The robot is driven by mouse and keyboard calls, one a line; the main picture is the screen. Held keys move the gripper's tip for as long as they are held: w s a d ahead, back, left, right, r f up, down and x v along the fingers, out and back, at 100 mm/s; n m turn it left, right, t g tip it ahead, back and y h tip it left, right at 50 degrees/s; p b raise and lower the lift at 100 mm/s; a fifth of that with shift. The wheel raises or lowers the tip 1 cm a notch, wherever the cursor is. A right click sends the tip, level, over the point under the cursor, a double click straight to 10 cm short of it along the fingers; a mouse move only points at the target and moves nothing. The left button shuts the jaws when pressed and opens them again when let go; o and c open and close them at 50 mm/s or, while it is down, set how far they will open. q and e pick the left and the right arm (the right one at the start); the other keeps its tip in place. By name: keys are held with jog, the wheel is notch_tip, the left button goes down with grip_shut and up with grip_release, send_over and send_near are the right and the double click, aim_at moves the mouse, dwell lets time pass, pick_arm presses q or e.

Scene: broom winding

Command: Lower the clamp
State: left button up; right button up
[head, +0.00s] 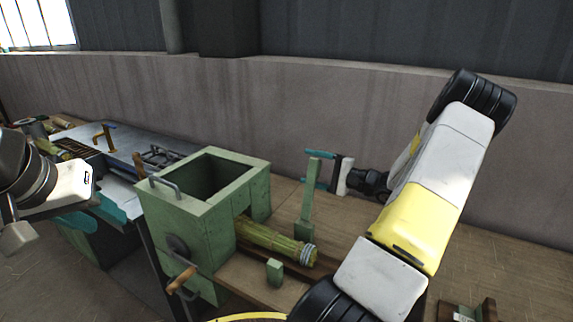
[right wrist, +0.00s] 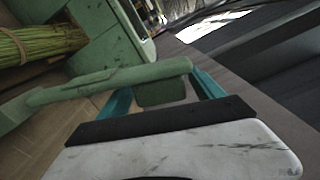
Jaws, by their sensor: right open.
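The clamp is a green upright bar (head: 309,195) on the wooden bench, standing up behind the end of a green broom bundle (head: 272,240). In the right wrist view the clamp (right wrist: 105,85) runs between the two teal fingers, with a block-shaped end near them. My right gripper (head: 312,170) is open, with its fingers on either side of the clamp's upper part. I cannot tell whether they touch it. The bundle also shows in the right wrist view (right wrist: 38,44). My left gripper (head: 98,214) is at the far left, away from the clamp, its teal fingers apart and empty.
A green box-shaped machine (head: 165,215) with an open top and a crank handle (head: 181,280) stands left of the clamp. A small green block (head: 274,271) sits in front of the bundle. A metal-topped table (head: 115,150) stands at the left. The wall runs behind the bench.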

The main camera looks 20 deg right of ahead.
jog(key=shift+x, duration=0.95)
grip_shut()
